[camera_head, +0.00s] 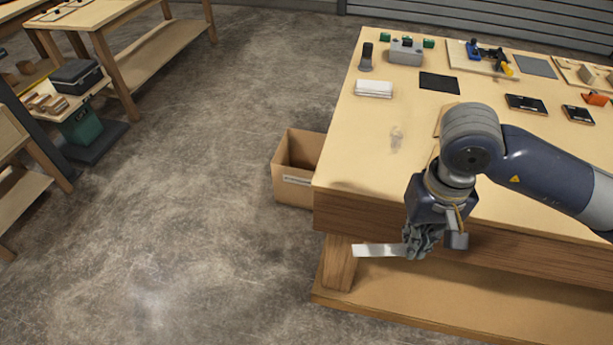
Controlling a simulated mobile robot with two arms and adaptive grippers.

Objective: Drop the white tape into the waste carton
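A white tape (380,250) shows as a flat pale strip sticking out to the left from my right gripper (414,245). My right gripper appears shut on the strip's right end, which the fingers hide. It hangs in front of the near edge of the wooden table, pointing down. The waste carton (298,181) is an open brown box with a pale label, on the floor against the table's left side. It lies behind and to the left of the tape, clearly apart from it. My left gripper is not in view.
The wooden table (351,160) has a near left corner between gripper and carton. White folded cloths (374,88), a black pad (439,83) and a grey box (406,52) sit on its far part. The concrete floor left of the carton is clear.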

